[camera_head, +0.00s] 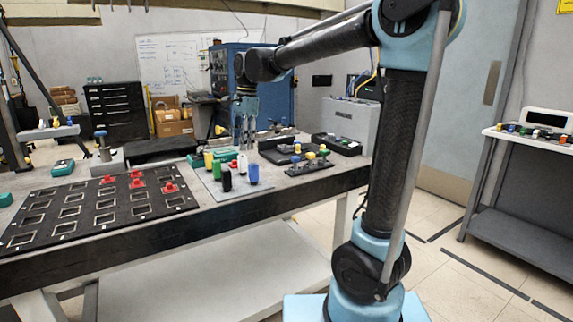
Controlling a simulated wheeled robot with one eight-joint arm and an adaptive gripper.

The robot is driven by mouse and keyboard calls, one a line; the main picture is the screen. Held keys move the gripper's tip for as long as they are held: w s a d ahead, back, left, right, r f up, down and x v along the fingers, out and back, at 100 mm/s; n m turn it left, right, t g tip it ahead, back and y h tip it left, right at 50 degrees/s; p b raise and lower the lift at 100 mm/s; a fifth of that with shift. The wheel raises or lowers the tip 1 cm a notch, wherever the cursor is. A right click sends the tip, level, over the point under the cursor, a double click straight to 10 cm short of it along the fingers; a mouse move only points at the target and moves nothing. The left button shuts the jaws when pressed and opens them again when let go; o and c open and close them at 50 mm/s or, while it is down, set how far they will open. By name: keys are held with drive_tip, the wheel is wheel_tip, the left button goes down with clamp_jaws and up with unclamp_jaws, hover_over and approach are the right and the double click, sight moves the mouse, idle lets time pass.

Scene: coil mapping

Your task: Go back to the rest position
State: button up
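My gripper (245,146) hangs pointing down above the far part of the workbench (150,232), behind a light grey plate (207,186) with coloured cylinders. Its two fingers look apart, with nothing visible between them. The cylinders include a blue one (253,173), a black one (226,180), a white one (242,163) and a yellow one (208,160). At left lies a black board (88,216) with rows of square slots. Several red pieces (169,187) sit in its far right part.
A black rack (309,169) with coloured knobs and open black trays (284,150) lie on the bench's right side. A grey box (350,122) stands behind them. A side table (540,137) with small coloured items is at far right. The floor between is clear.

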drive_tip(key=s+d+f+n, duration=0.2)
drive_tip(key=s+d, duration=0.1)
drive_tip(key=d, duration=0.4)
drive_tip(key=s+d+f+n+t, duration=0.1)
drive_tip(key=s+d+f, duration=0.2)
drive_tip(key=d, duration=0.4)
drive_tip(key=s+d+f+n, duration=0.2)
drive_tip(key=s+d, duration=0.2)
drive_tip(key=d, duration=0.4)
drive_tip(key=s+d+f+n+t+h, duration=0.1)
drive_tip(key=s+d+f+n, duration=0.5)
drive_tip(key=s+d+f, duration=0.5)
wheel_tip(320, 180, down, 4)
drive_tip(key=shift+s+d+f, duration=0.15)
drive_tip(key=shift+s+d, duration=0.1)
drive_tip(key=shift+s, duration=0.65)
